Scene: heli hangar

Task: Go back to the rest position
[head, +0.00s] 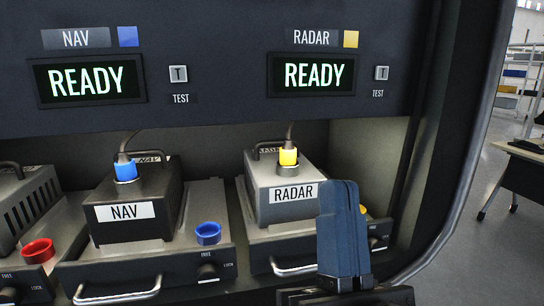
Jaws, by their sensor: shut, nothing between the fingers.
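My gripper (342,195) points up at the lower right of the head view, its blue-grey fingers closed together with nothing held. It appears in front of the right edge of the RADAR unit's tray (295,250), hiding part of it and most of a yellow ring there. The RADAR unit (290,210) sits on that tray with a yellow plug (288,156) on a cable at its top. The NAV unit (135,205) sits to its left with a blue plug (125,170) on top. I cannot tell whether my gripper touches anything.
The NAV display (88,81) and RADAR display (313,75) above both read READY. A blue ring (208,233) and a red ring (38,250) stand on the tray fronts. The rack's frame (455,150) curves down the right side. Open floor (490,255) lies beyond.

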